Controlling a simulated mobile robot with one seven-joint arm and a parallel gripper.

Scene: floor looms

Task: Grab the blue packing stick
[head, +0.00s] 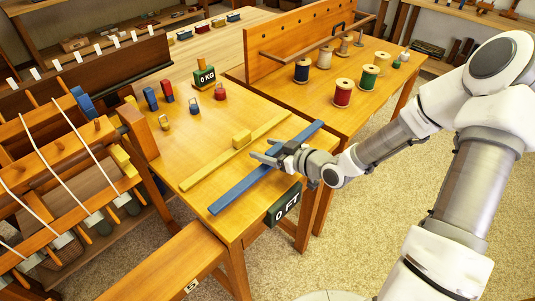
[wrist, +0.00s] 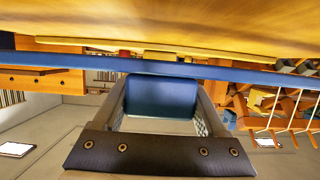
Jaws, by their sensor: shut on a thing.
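The blue packing stick (head: 238,190) is a long flat bar lying slantwise over the front part of the wooden table. In the wrist view its bar (wrist: 60,60) runs across the whole picture, with a blue block handle (wrist: 160,97) between the fingers. My gripper (head: 264,152) is at the middle of the stick, shut on that handle; the hand hides the handle in the head view. I cannot tell whether the stick touches the table. A similar yellow stick (head: 205,175) with a yellow block handle (head: 241,138) lies beside it, farther from my arm.
The table (head: 185,145) also bears small red, blue and yellow weights and a 0 KG block (head: 204,76). A 0 FT sign (head: 284,204) hangs at its front edge. Thread spools (head: 343,92) stand on the right-hand table. A loom (head: 60,150) stands at left.

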